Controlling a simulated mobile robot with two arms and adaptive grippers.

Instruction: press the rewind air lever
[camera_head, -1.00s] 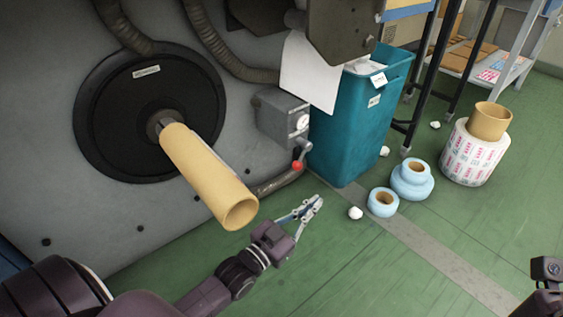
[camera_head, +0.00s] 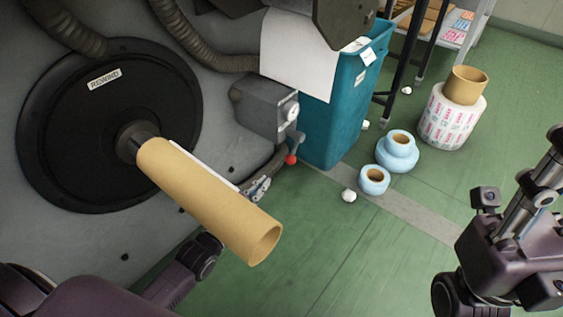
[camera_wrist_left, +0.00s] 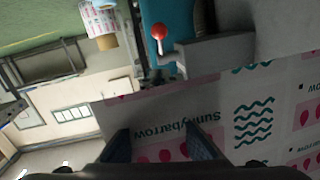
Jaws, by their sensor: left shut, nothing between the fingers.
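The air lever (camera_head: 295,143) has a red ball knob (camera_head: 291,159) and hangs at the front of a grey box (camera_head: 268,108) with a round gauge. My left gripper (camera_head: 258,188) is shut and empty, just left of and below the knob in the head view. I see a gap between it and the knob. The cardboard core (camera_head: 210,203) hides part of my left wrist. In the left wrist view, the red knob (camera_wrist_left: 158,32) shows at the top beside the grey box (camera_wrist_left: 215,52). My right arm shows at the right, but its fingers do not.
The core sticks out from the black rewind disc (camera_head: 105,125), close to my left arm. A teal bin (camera_head: 340,115) stands right of the lever. Blue rolls (camera_head: 397,152) and a printed roll (camera_head: 450,118) stand on the floor. Printed web (camera_wrist_left: 170,115) fills much of the wrist view.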

